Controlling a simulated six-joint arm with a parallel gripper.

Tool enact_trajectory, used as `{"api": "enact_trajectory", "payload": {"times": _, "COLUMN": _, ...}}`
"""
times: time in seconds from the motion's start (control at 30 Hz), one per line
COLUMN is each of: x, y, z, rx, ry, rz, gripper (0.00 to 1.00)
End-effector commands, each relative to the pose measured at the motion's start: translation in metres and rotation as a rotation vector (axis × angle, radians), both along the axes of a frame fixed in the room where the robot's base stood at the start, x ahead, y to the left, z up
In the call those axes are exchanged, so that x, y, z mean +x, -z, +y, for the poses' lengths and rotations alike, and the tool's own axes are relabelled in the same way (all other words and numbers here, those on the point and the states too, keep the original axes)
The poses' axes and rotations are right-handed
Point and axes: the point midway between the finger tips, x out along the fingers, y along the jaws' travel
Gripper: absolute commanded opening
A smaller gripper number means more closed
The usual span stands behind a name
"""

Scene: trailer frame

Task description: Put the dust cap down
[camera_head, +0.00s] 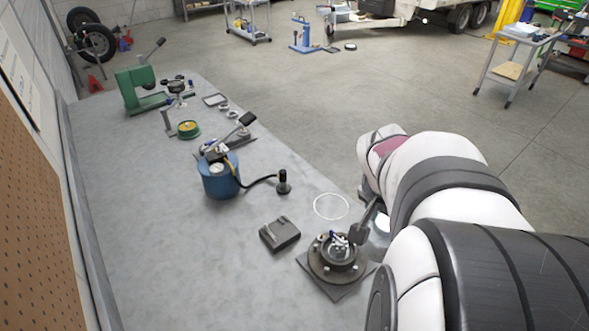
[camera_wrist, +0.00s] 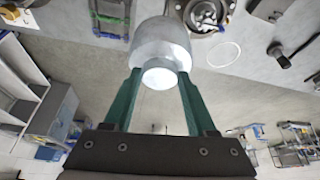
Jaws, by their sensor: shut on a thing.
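My gripper (camera_wrist: 160,78) is shut on the dust cap (camera_wrist: 162,42), a pale silvery metal cup held between the two green fingers in the wrist view. In the head view my arm hides most of the gripper, and a pale piece of what looks like the cap (camera_head: 383,223) shows beside the arm. The cap appears to be off the bench, near its right edge. A thin white ring (camera_head: 331,193) is marked on the bench, just left of my arm; it also shows in the wrist view (camera_wrist: 223,67), right of the cap.
A round hub on a plate (camera_head: 314,271) stands at the bench's near edge. A dark block (camera_head: 280,234) lies left of it. A blue tank (camera_head: 219,180) with a hose and a green press (camera_head: 140,88) stand farther back. The bench's left side is clear.

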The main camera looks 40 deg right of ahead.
Motion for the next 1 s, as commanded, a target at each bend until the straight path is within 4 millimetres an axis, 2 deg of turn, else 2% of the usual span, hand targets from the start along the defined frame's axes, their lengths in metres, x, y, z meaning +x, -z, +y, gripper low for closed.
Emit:
{"api": "enact_trajectory", "payload": {"times": 0.03, "x": -0.010, "y": -0.007, "z": -0.003, "rx": -0.002, "ry": 0.006, "rz": -0.004, "gripper": 0.00}}
{"api": "enact_trajectory", "payload": {"times": 0.13, "x": -0.023, "y": -0.014, "z": -0.007, "rx": -0.001, "ry": 0.003, "rz": -0.001, "gripper": 0.00}}
{"api": "enact_trajectory", "payload": {"times": 0.27, "x": -0.016, "y": -0.016, "z": -0.021, "rx": 0.005, "ry": -0.035, "rz": 0.001, "gripper": 0.00}}
{"api": "enact_trajectory", "payload": {"times": 0.47, "x": 0.043, "y": 0.002, "z": -0.074, "rx": 0.013, "ry": -0.187, "rz": 0.004, "gripper": 0.00}}
{"api": "enact_trajectory", "payload": {"times": 0.6, "x": 0.089, "y": 0.029, "z": -0.112, "rx": 0.010, "ry": -0.306, "rz": 0.003, "gripper": 0.00}}
{"api": "enact_trajectory", "payload": {"times": 0.7, "x": 0.112, "y": 0.046, "z": -0.129, "rx": 0.004, "ry": -0.365, "rz": 0.002, "gripper": 0.00}}
{"api": "enact_trajectory", "payload": {"times": 0.8, "x": 0.126, "y": 0.057, "z": -0.135, "rx": 0.002, "ry": -0.395, "rz": 0.002, "gripper": 0.00}}
{"api": "enact_trajectory", "payload": {"times": 0.87, "x": 0.139, "y": 0.065, "z": -0.132, "rx": 0.002, "ry": -0.402, "rz": 0.002, "gripper": 0.00}}
{"api": "enact_trajectory", "payload": {"times": 1.0, "x": 0.181, "y": 0.092, "z": -0.119, "rx": 0.003, "ry": -0.405, "rz": 0.004, "gripper": 0.00}}
